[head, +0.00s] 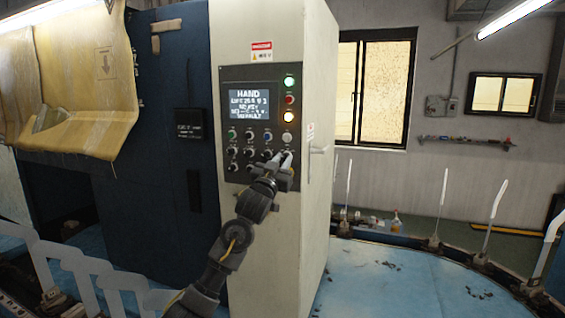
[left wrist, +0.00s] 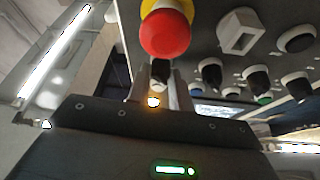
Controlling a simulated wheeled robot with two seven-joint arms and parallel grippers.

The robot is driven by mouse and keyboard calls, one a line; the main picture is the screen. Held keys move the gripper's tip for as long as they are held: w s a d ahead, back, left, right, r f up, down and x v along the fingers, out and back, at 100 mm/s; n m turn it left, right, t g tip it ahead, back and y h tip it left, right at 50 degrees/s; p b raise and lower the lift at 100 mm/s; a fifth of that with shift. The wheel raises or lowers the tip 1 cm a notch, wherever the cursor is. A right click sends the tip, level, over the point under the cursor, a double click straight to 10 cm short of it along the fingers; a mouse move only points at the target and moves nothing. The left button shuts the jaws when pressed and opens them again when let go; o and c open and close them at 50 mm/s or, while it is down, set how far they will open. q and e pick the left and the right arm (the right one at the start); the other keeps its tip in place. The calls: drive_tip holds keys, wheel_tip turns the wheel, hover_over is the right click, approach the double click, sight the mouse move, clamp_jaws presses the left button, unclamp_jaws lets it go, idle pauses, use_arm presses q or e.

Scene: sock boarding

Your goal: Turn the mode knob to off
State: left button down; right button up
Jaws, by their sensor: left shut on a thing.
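The control panel (head: 273,128) is on the front of a pale cabinet, with rows of small knobs and buttons under a screen (head: 248,99). The screen's top line reads HAND. My left gripper (head: 285,163) is at the panel's lower right. In the left wrist view, my left gripper (left wrist: 159,84) is shut on a black knob (left wrist: 160,70), which shows between the fingers. Its label and pointer cannot be made out, and the head view hides it behind the gripper. My right gripper is out of view.
A red mushroom button (left wrist: 165,33) with a yellow collar is close by the held knob. Several other black knobs (left wrist: 258,79) stick out nearby. The cabinet door handle (head: 318,150) is to the right.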

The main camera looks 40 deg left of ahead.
use_arm(q)
drive_tip(key=shift+a+r+m+h+p, duration=0.15)
drive_tip(key=shift+m+h, duration=0.7)
drive_tip(key=shift+m, duration=0.8)
drive_tip(key=shift+f+m+h+p, duration=0.15)
drive_tip(key=shift+m+h, duration=0.65)
drive_tip(key=shift+m, duration=0.8)
drive_tip(key=shift+a+r+m+h+p, duration=0.15)
drive_tip(key=shift+m+h, duration=0.7)
drive_tip(key=shift+m, duration=0.8)
drive_tip(key=shift+d, duration=0.1)
drive_tip(key=c, duration=1.3)
unclamp_jaws()
drive_tip(key=shift+o, duration=0.2)
